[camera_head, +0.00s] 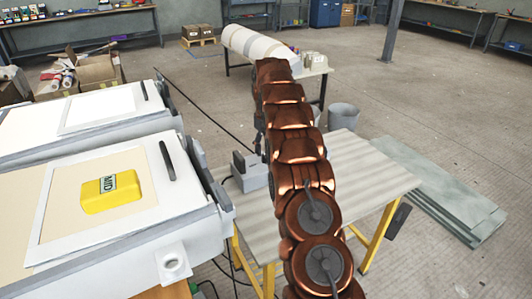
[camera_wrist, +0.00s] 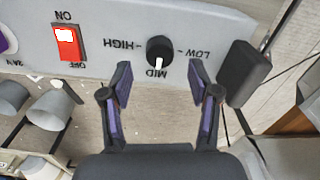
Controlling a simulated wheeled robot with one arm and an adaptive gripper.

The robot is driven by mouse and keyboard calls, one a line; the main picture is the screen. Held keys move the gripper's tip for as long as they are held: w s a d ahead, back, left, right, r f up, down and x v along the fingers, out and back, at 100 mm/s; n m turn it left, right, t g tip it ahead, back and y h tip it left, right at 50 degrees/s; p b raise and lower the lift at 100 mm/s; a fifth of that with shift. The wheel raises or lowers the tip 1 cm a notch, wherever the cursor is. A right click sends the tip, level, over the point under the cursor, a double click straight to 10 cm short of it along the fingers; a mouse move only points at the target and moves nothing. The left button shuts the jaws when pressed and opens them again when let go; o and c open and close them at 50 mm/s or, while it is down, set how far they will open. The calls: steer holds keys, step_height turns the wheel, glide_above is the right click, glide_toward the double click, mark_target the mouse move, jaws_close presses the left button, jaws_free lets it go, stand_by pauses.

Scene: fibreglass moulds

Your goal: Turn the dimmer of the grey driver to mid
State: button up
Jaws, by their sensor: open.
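The grey driver's panel (camera_wrist: 200,38) fills the upper part of the wrist view, with its lettering upside down. Its black dimmer knob (camera_wrist: 159,48) has a white pointer directed at the MID mark, between HIGH on the left and LOW on the right. My gripper (camera_wrist: 160,72) is open, with one fingertip on each side just below the knob; I see no clear contact. In the head view a small grey box (camera_head: 252,180), apparently the driver, stands on the table beside my arm. My gripper is hidden there.
A red switch (camera_wrist: 67,42) marked ON and OFF is left of the knob, and a black block (camera_wrist: 243,72) is at the right. A yellow block labelled MID (camera_head: 108,193) lies on the white-framed mould at left. The table (camera_head: 345,165) has bare room right of my arm.

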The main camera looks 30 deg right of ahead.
steer(key=shift+r, duration=1.8)
steer(key=s+a+r+p, duration=0.2)
steer(key=s+a+r, duration=0.5)
steer(key=s+a, duration=0.25)
steer(key=s+a+r+p, duration=0.3)
steer(key=s+a+r, duration=0.4)
steer(key=s+a, duration=0.25)
steer(key=s+a+f+g+p, duration=0.1)
steer(key=s+a, duration=0.3)
steer(key=s, duration=1)
steer(key=s+a+f+m+p, duration=0.1)
steer(key=s+a+p, duration=0.2)
steer(key=s, duration=1.1)
steer(key=shift+s+a+f+g, duration=0.15)
steer(key=shift+s+a+g, duration=0.25)
steer(key=shift+a, duration=0.75)
